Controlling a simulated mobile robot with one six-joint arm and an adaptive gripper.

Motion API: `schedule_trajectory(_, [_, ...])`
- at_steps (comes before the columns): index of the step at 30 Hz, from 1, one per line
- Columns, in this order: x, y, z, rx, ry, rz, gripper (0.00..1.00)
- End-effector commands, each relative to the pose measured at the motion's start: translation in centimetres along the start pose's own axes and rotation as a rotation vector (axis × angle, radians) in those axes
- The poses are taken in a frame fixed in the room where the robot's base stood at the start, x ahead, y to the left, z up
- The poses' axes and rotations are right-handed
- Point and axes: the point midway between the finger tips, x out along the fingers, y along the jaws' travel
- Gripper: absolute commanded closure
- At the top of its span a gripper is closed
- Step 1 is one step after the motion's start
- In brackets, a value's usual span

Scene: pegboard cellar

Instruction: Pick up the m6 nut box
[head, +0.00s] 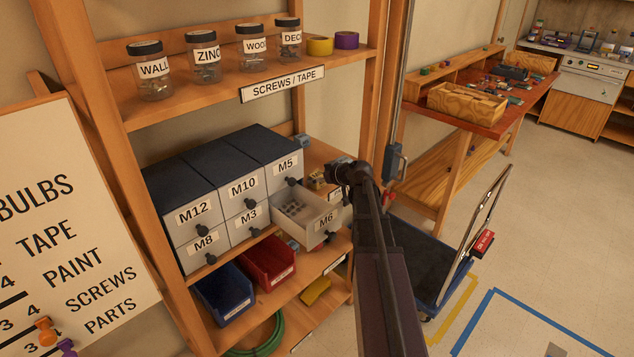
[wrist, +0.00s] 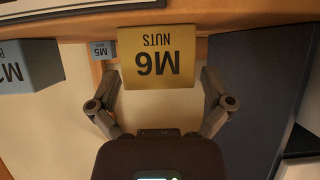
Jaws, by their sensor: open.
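The M6 nut box (wrist: 157,60) is a gold box marked "M6 NUTS", upside down in the wrist view, at upper centre. My gripper (wrist: 158,78) is open, with one finger on each side of the box's near end. A narrow gap shows at the left; at the right the finger is very near the box, and I cannot tell if it touches. In the head view my gripper (head: 338,172) is at the shelf right of the drawer cabinet. Small yellowish shapes show beside it, too small to read.
The M6 drawer (head: 312,222) stands pulled out just below my gripper. A small blue M5 box (wrist: 103,50) is close left of the nut box, and a larger blue-grey box (wrist: 30,65) is farther left. Blue (head: 222,292) and red (head: 268,262) bins sit below.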

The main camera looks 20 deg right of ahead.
Motion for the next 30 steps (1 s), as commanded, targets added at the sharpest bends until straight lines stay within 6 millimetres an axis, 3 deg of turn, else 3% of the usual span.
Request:
schedule_trajectory(10, [-0.05,0.04,0.01,0.000,0.000,0.000,0.00])
schedule_trajectory(19, [-0.06,0.06,0.03,0.000,0.000,0.001,0.87])
schedule_trajectory(30, [-0.15,0.10,-0.10,0.000,0.000,0.001,0.87])
